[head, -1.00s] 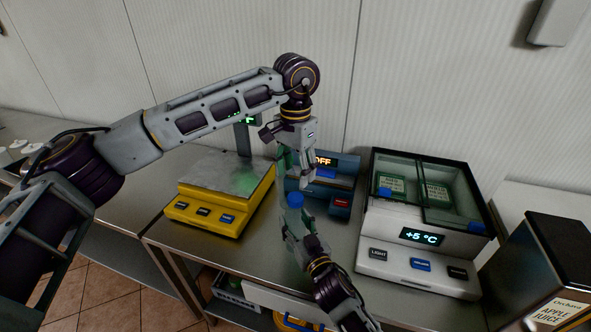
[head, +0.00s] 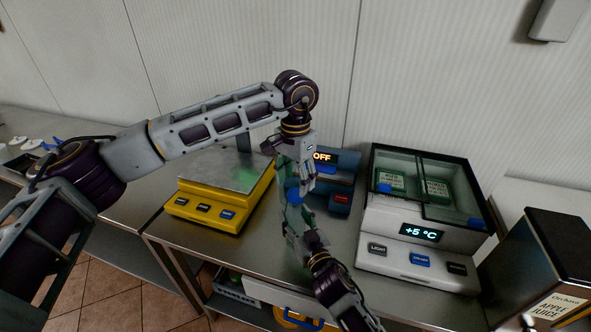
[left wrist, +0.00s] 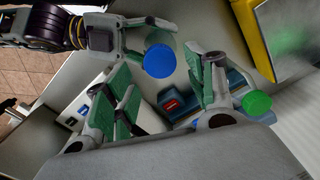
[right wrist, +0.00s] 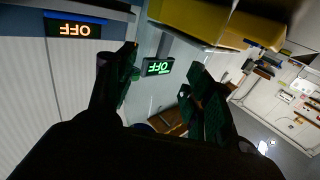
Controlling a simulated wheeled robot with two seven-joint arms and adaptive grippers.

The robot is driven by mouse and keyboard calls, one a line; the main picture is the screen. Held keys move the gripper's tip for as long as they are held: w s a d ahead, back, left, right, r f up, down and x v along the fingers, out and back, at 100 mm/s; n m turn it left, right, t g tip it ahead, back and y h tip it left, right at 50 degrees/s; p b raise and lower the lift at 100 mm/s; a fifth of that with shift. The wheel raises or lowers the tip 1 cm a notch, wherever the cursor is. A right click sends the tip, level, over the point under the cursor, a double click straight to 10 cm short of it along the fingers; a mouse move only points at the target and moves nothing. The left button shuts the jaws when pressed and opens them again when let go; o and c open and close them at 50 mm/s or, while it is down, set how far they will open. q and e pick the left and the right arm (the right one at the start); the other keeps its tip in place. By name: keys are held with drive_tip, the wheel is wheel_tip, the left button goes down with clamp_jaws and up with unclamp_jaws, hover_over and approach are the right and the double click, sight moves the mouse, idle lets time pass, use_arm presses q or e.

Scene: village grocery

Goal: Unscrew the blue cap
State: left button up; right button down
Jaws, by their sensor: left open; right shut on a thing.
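The blue cap (head: 294,195) sits on a clear bottle whose body hardly shows in the head view. In the left wrist view the round blue cap (left wrist: 160,60) lies between the spread fingers of my left gripper, apart from them. My left gripper (head: 294,178) is open and points down, just above the cap. My right gripper (head: 292,220) comes up from below and is shut on the bottle under the cap. In the right wrist view the bottle cannot be made out between the fingers (right wrist: 165,85).
A green cap (left wrist: 257,102) shows right of my left fingers in the left wrist view. A yellow scale (head: 207,210) stands left, a blue device (head: 340,200) reading OFF behind, a white cooler box (head: 395,258) right. An apple juice box (head: 545,262) stands far right.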

sight(295, 193)
use_arm(q)
drive_tip(key=shift+f, duration=1.95)
drive_tip(key=c, duration=1.1)
